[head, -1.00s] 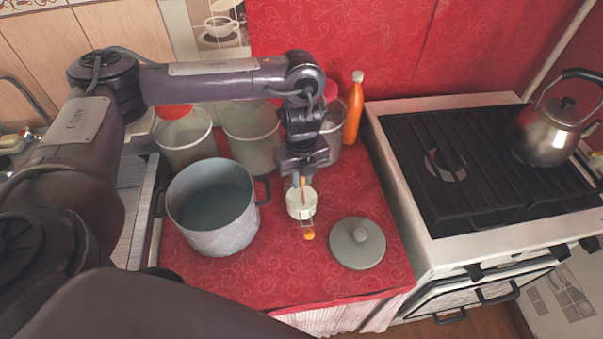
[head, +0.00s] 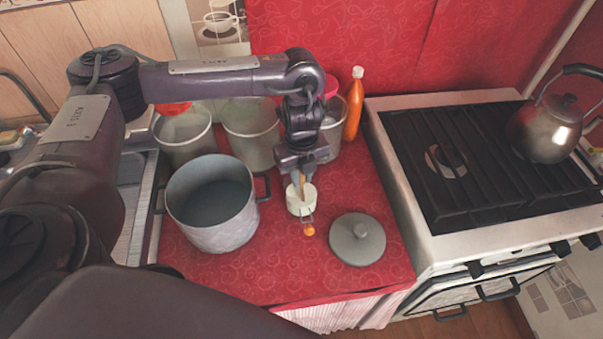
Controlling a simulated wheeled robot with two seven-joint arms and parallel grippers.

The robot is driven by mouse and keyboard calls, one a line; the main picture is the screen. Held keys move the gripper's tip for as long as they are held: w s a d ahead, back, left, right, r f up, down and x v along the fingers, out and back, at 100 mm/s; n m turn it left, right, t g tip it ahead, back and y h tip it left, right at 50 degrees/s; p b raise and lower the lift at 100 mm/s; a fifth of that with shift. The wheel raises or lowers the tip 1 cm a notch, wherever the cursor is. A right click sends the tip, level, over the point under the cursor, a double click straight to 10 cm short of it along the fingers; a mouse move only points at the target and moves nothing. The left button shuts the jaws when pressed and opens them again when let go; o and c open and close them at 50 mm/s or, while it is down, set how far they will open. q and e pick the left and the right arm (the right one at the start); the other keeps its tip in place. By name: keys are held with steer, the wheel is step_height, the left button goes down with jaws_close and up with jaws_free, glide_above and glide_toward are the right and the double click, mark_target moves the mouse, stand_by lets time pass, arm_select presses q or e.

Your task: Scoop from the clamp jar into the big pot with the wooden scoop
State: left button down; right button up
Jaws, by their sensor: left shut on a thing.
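The big pot (head: 222,236) stands open on the red counter, left of my left gripper. The small whitish clamp jar (head: 300,205) stands right of the pot, with an orange knob (head: 308,230) on its clamp at the front. My left gripper (head: 302,174) is directly above the jar, pointing down and shut on the wooden scoop (head: 302,184). Only a short piece of the scoop's handle shows; its lower end is hidden inside the jar. My right gripper is not in view.
A grey lid (head: 357,240) lies right of the jar. Several translucent containers, one a bucket (head: 250,137), and an orange bottle (head: 354,105) stand behind. A stove (head: 460,170) with a kettle (head: 546,130) is at right. The counter's front is clear.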

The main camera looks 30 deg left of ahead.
arm_select(q)
steer(key=shift+r+p, duration=3)
steer(key=shift+r, duration=0.3)
step_height(320, 180, up, 5)
steer(key=p, duration=0.6)
steer(key=shift+r, duration=0.2)
steer(key=shift+f, duration=0.1)
